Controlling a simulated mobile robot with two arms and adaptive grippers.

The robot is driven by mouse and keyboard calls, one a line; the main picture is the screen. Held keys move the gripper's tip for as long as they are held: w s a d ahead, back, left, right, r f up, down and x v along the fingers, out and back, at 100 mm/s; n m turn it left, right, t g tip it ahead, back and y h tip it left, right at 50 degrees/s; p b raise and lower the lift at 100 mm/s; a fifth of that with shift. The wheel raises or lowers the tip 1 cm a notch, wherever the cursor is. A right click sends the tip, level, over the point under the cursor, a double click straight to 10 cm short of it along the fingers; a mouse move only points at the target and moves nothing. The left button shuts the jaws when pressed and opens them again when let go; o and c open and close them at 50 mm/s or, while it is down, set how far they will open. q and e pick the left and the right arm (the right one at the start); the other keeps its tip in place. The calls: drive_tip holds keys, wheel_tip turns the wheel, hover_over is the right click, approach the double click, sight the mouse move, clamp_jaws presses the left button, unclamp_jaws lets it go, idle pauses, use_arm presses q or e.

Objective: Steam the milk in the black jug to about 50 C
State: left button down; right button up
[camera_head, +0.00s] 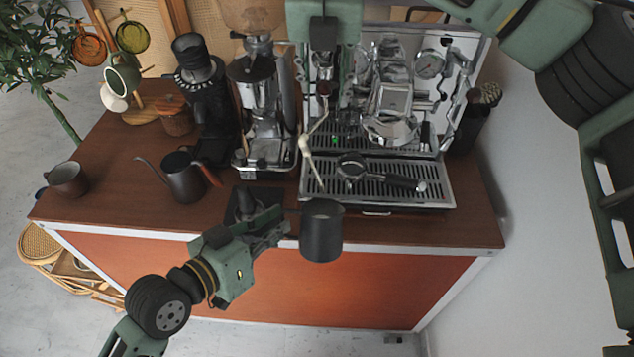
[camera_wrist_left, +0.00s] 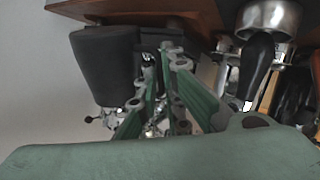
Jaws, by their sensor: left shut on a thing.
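The black jug (camera_head: 321,236) hangs in the air in front of the cart's front edge, roughly upright. My left gripper (camera_head: 284,229) is shut on its left side; the jug also shows in the left wrist view (camera_wrist_left: 104,66). The milk inside cannot be seen. The espresso machine (camera_head: 448,165) stands behind. Its steam wand (camera_head: 309,160) angles down and forward, its tip close behind the jug's rim in the picture; I cannot tell the exact gap. My right gripper (camera_head: 324,88) is at the machine's upper left; its fingers are too small to read. No temperature reading is legible.
A portafilter (camera_head: 385,178) lies on the drip tray. A tamper stands (camera_head: 245,205) left of the jug, also in the left wrist view (camera_wrist_left: 262,55). A gooseneck kettle (camera_head: 184,178), grinder (camera_head: 263,110) and mug (camera_head: 68,178) stand left. The counter's front right is clear.

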use_arm(q)
drive_tip(key=shift+s+f, duration=0.25)
drive_tip(key=shift+s, duration=0.05)
use_arm(e)
drive_tip(key=shift+f, duration=0.25)
use_arm(q)
drive_tip(key=shift+s, duration=0.1)
use_arm(e)
drive_tip(key=shift+r, duration=0.1)
drive_tip(key=shift+r+p, duration=0.45)
drive_tip(key=shift+r, duration=0.05)
use_arm(q)
drive_tip(key=s+r+p, duration=0.1)
drive_tip(key=s+r, duration=0.1)
drive_tip(key=s, duration=0.5)
drive_tip(key=shift+d, duration=0.15)
use_arm(e)
drive_tip(key=shift+r, duration=0.65)
